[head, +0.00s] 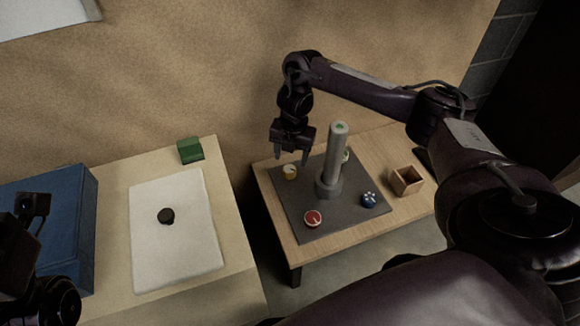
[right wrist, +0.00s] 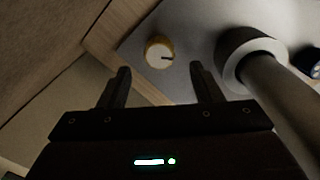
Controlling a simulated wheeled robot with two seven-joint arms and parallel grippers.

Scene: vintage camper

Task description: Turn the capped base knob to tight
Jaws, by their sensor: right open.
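A dark grey base board (head: 290,200) lies on the low wooden table, with a grey post (head: 336,155) standing on it. Several knobs sit around the post: a yellow one with a white face (head: 290,172), a red one with a pale mark (head: 313,218), a blue one with white dots (head: 369,200), and a pale one (head: 346,155) partly hidden behind the post. I cannot tell which is called capped. My right gripper (head: 291,157) is open, pointing down above the yellow knob, not touching it. In the right wrist view the yellow knob (right wrist: 158,53), with a dark pointer line, shows just beyond the open fingertips (right wrist: 160,70).
An open wooden box (head: 407,181) stands on the table (head: 285,232) right of the board. Part of my left arm shows at the left edge.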

